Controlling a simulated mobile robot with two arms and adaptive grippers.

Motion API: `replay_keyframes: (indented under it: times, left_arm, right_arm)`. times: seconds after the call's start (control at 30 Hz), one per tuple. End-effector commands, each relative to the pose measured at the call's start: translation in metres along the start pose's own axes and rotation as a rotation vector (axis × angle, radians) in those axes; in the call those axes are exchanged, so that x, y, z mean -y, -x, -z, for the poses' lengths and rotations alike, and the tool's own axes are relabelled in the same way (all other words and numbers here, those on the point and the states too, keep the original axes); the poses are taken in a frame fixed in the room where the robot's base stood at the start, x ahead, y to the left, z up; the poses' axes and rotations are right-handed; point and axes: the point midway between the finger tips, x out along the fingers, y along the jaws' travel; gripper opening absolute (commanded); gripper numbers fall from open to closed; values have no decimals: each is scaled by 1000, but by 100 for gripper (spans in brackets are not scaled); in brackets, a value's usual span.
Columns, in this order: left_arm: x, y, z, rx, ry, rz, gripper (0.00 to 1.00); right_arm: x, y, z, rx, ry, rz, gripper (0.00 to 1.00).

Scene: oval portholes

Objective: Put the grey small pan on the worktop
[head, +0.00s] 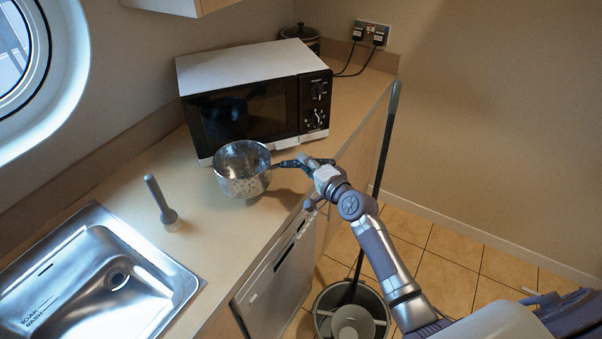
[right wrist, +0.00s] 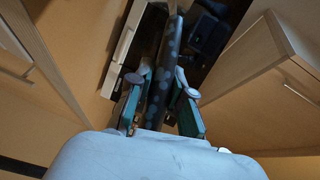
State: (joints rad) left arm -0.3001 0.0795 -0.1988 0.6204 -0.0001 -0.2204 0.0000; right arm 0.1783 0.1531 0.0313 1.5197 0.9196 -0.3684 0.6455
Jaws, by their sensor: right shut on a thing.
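The grey small pan (head: 243,172) is a shiny, speckled metal pan, upright in front of the microwave, over the worktop (head: 215,235). A shadow lies on the worktop beside it; I cannot tell whether its base touches. My right gripper (head: 290,163) reaches in from the right and is shut on the pan's handle side. In the right wrist view, the right gripper's fingers (right wrist: 160,98) stand on both sides of a dark, spotted part of the pan (right wrist: 163,75). My left gripper is not in view.
A white and black microwave (head: 250,110) stands close behind the pan. Bare worktop lies in front of the pan. A bucket (head: 350,310) with a mop stands on the floor.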

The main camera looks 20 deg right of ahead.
Motion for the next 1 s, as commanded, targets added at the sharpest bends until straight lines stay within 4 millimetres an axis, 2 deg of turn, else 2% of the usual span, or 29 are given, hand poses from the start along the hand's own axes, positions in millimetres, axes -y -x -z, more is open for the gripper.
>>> replay_keyframes:
  times: [0.17, 0.43, 0.83, 0.87, 1.0]
  left_arm:
    - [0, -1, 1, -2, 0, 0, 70]
    - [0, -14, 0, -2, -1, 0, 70]
    - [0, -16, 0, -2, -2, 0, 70]
    - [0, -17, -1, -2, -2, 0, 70]
    - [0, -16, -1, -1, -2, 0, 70]
  right_arm:
    - [-3, -11, -4, -3, -4, 7, 0]
    - [-38, -15, -9, -4, -3, 6, 0]
    - [-42, -16, -9, -5, -4, 6, 0]
    - [-46, -15, -10, -2, 0, -1, 21]
    - [-45, -15, -10, -2, -1, -1, 45]
